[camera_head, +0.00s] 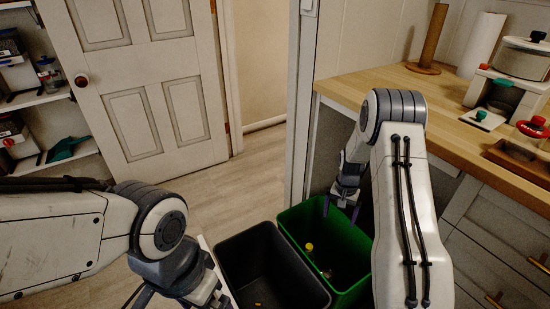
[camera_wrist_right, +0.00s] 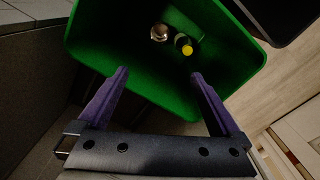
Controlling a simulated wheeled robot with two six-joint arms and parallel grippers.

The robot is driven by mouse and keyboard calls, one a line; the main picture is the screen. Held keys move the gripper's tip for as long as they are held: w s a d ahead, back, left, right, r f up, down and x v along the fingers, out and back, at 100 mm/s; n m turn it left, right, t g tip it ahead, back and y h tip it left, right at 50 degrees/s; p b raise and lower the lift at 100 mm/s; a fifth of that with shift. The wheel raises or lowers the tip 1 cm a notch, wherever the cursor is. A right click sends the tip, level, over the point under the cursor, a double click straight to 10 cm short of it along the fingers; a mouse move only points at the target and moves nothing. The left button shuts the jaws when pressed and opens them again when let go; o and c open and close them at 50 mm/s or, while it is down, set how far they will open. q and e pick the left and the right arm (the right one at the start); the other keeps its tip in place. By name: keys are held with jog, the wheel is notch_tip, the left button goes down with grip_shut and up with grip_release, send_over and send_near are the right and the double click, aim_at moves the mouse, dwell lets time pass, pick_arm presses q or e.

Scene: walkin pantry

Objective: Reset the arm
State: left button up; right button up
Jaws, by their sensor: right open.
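My right arm reaches down over the green bin, and my right gripper (camera_head: 341,208) is at the bin's back right edge. In the right wrist view my right gripper (camera_wrist_right: 158,85) has its two purple fingers spread wide with nothing between them. The fingers point over the green bin (camera_wrist_right: 105,50), which also shows in the head view (camera_head: 352,293). My left arm comes in from the left. My left gripper (camera_head: 185,300) is at the bottom edge, partly cut off, and its fingers cannot be made out clearly.
A yellow-capped bottle (camera_wrist_right: 185,45) and a round metallic item (camera_wrist_right: 159,32) lie in the green bin. A dark grey bin (camera_head: 233,247) stands beside it. The wooden counter (camera_head: 440,95) is at right, close to my right arm. Floor is clear towards the door (camera_head: 150,75).

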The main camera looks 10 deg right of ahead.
notch_tip(320, 180, down, 9)
jog(key=b, duration=0.2)
notch_tip(320, 180, up, 6)
jog(key=p, duration=0.4)
jog(key=shift+f+p, duration=0.25)
jog(key=shift+p, duration=0.05)
